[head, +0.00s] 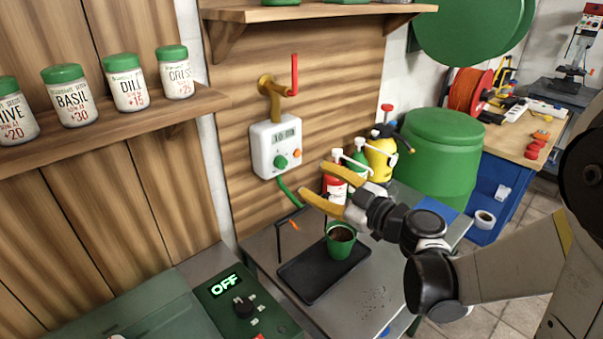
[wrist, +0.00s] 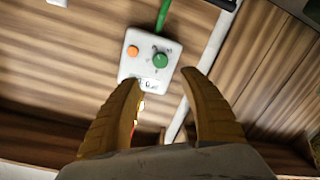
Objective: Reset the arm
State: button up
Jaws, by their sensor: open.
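My gripper (head: 316,183) is open and empty, with two yellow fingers. In the head view it is raised above the metal bench, in front of the wooden wall and to the right of a white control box (head: 276,147). In the wrist view my gripper (wrist: 163,85) has its fingers spread, and the control box (wrist: 150,58) shows between and beyond the tips. The box has a green knob, an orange button and a small display. My arm (head: 435,262) reaches in from the right, bent at the elbow.
A green pot (head: 340,243) with soil stands on a black tray (head: 300,272) below my gripper. Bottles (head: 381,157) stand behind it, beside a large green bin (head: 440,145). A red-handled tap (head: 294,76) is above the box. A green panel (head: 240,302) reading OFF is at front left.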

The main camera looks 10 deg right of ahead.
jog(key=shift+s+d, duration=0.3)
jog(key=shift+s, duration=0.15)
jog(key=w+d+r+m+t+h, duration=0.1)
jog(key=d+r+m+t+h, duration=0.45)
jog(key=r, duration=0.35)
jog(key=s+d+m+g+h, duration=0.2)
jog(key=s+d+m+h, duration=0.1)
jog(key=d+m+h, duration=0.35)
jog(key=s+a+f+g, duration=0.2)
jog(key=s+f+g, duration=0.3)
jog(key=s+f, duration=0.3)
jog(key=s+a+f+m+g+y, duration=0.1)
jog(key=s+a+f+g, duration=0.2)
jog(key=s, duration=0.8)
notch_tip(320, 180, down, 5)
jog(key=g, duration=0.2)
jog(key=shift+a+r+g+y, duration=0.15)
jog(key=shift+a+g+y, duration=0.15)
jog(key=shift+a+g, duration=0.05)
